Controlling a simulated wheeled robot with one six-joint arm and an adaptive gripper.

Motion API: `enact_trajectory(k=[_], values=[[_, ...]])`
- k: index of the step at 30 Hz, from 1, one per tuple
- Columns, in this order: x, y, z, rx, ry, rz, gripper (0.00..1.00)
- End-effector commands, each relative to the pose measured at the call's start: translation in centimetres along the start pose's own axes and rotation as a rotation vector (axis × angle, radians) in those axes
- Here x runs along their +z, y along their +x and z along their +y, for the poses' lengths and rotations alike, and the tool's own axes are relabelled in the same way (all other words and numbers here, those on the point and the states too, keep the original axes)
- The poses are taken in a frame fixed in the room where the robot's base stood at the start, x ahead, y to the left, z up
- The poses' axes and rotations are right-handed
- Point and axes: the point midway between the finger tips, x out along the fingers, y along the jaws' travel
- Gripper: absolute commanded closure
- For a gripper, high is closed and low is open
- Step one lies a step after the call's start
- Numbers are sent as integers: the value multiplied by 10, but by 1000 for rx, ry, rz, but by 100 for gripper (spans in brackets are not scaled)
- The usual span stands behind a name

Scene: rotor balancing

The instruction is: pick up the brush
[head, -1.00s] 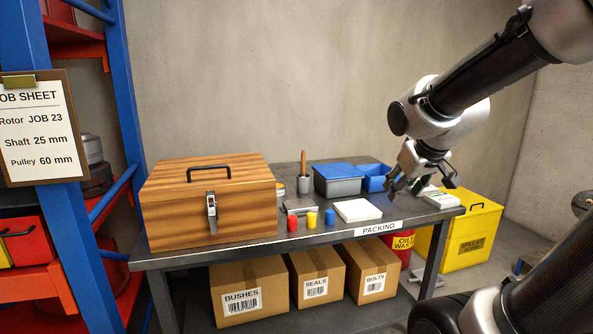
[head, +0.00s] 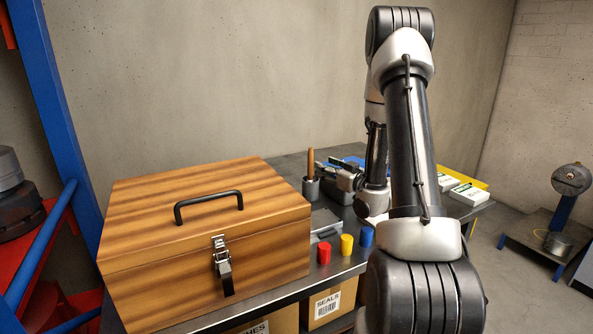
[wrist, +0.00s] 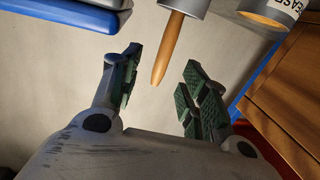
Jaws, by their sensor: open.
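The brush (head: 310,162) shows as a wooden handle standing up from a grey metal cup (head: 311,188) on the bench, just right of the wooden chest. Its lower end is hidden in the cup. My gripper (head: 334,172) is just right of the cup at about the handle's height, partly hidden by my arm. In the wrist view the handle (wrist: 169,50) points down the picture from the cup (wrist: 190,6). The open green-padded fingers of my gripper (wrist: 161,72) lie on either side of the handle's end in the picture. I cannot see contact.
A wooden chest (head: 205,240) stands close left of the cup. A grease can (wrist: 272,12) is beside the cup in the wrist view. A blue-topped bin (wrist: 75,15) is nearby.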

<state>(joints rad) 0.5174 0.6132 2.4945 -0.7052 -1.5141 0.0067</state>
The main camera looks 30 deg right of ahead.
Motion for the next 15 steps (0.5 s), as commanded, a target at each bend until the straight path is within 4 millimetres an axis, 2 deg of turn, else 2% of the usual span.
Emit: enact_trajectory(k=[5,15], values=[[2,6,0,-6,15,33,56],[-5,54,-5,-9,14,33,56]])
